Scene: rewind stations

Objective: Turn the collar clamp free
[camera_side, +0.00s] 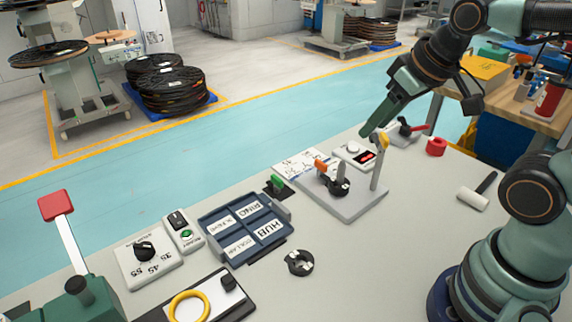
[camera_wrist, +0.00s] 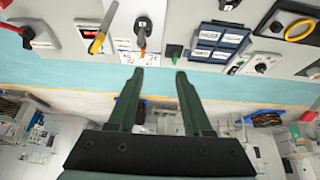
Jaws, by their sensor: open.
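A black clamp with an orange-tipped lever (camera_side: 321,165) sits around the foot of an upright grey pin on a grey base plate (camera_side: 353,207). It looks like the collar clamp. In the wrist view the orange lever (camera_wrist: 141,41) appears above the gap between my fingers. A grey post with a yellow top (camera_side: 383,143) stands at the plate's right; the yellow part also shows in the wrist view (camera_wrist: 97,43). My gripper (camera_side: 366,132) is open and empty, above and behind the plate, beside the post's top. Whether it touches the post is unclear. In the wrist view its fingers (camera_wrist: 158,72) are spread.
A blue tray (camera_side: 229,245) with labelled compartments and a loose black ring (camera_side: 299,263) are left of the plate. A display box (camera_side: 355,155) stands behind it. A red ring (camera_side: 436,146) and a mallet (camera_side: 478,191) lie to the right. The front middle bench is clear.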

